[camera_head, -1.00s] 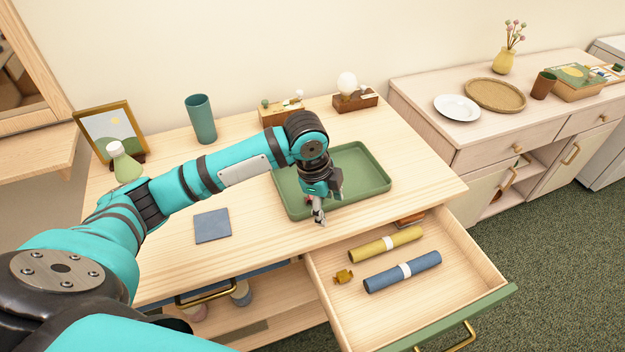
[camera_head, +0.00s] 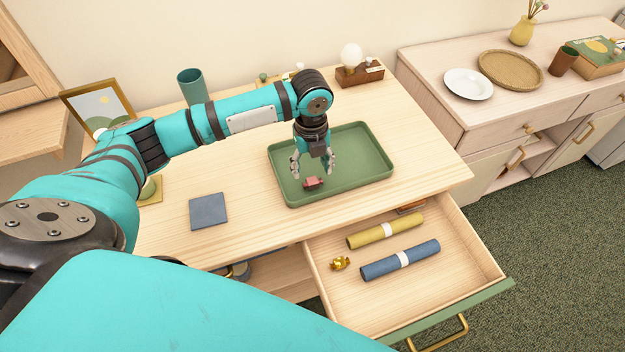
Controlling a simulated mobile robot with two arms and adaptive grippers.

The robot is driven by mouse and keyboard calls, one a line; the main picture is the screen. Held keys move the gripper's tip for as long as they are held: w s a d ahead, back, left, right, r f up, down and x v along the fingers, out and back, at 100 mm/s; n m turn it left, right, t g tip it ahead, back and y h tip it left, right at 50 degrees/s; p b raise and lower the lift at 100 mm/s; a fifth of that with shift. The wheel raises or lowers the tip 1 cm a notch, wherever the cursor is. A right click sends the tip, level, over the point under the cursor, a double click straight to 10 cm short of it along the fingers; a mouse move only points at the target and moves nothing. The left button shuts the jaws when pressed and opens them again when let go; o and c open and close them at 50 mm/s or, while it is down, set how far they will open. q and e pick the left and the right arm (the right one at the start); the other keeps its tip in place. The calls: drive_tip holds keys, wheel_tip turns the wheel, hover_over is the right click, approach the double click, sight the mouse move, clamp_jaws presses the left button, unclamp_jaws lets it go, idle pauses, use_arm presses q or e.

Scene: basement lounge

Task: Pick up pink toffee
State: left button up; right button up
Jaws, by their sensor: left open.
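The pink toffee (camera_head: 313,183) lies on the floor of the green tray (camera_head: 365,160), near the tray's front left part. My left gripper (camera_head: 314,170) points down over the tray with its fingers spread. The toffee shows just below and between the fingertips, and I cannot tell whether they touch it. A gold toffee (camera_head: 340,263) lies in the open drawer (camera_head: 345,305). My right gripper does not show.
The drawer also holds a yellow roll (camera_head: 385,231) and a blue roll (camera_head: 401,260). A blue-grey square (camera_head: 208,211) lies left of the tray. A teal cup (camera_head: 191,86) and a picture frame (camera_head: 98,106) stand behind my left arm.

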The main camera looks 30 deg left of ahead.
sight(314, 183)
use_arm(q)
drive_tip(key=shift+f, duration=0.7)
drive_tip(key=shift+d+f, duration=0.1)
drive_tip(key=shift+f, duration=0.15)
wheel_tip(314, 183, down, 4)
drive_tip(key=shift+w+d+r+p, duration=0.1)
drive_tip(key=shift+d+r+p, duration=0.05)
drive_tip(key=shift+p, duration=0.6)
drive_tip(key=shift+f, duration=0.5)
drive_tip(key=c, duration=0.8)
drive_tip(key=shift+c, duration=0.9)
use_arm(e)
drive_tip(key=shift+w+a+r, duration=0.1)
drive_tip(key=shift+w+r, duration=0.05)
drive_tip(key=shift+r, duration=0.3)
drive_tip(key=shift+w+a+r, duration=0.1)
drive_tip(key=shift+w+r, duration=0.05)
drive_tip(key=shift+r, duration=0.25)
use_arm(q)
drive_tip(key=shift+r, duration=0.1)
